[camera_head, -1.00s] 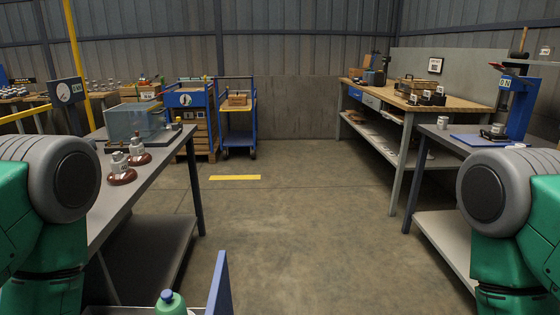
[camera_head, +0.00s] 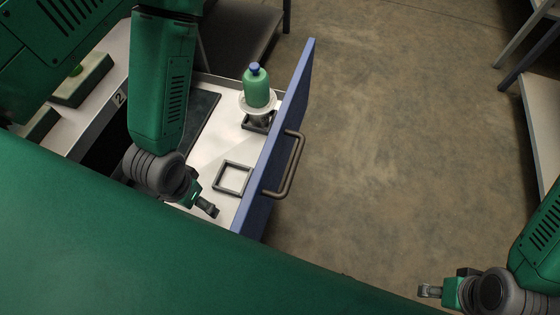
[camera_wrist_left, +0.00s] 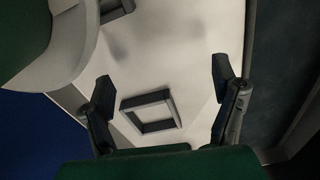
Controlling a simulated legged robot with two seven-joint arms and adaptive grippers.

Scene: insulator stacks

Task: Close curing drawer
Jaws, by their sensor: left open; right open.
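The curing drawer (camera_head: 211,149) is pulled out in the head view, with a white floor, a blue front (camera_head: 288,135) and a dark bar handle (camera_head: 285,165) on its outer face. A green bottle-like piece with a blue cap (camera_head: 257,87) stands upright in the drawer on a white disc and dark frame. An empty square frame (camera_head: 233,179) lies nearer; it also shows in the left wrist view (camera_wrist_left: 150,111). My left gripper (camera_head: 212,211) is over the drawer's near end, its fingers apart and empty in the wrist view (camera_wrist_left: 162,85). My right gripper (camera_head: 428,291) is open, over the floor.
A work surface with a "2" label (camera_head: 119,99) and a grey-green block (camera_head: 82,80) lies left of the drawer. Bare concrete floor (camera_head: 400,130) is open to the right of the drawer front. A shelf edge (camera_head: 542,120) stands at the far right.

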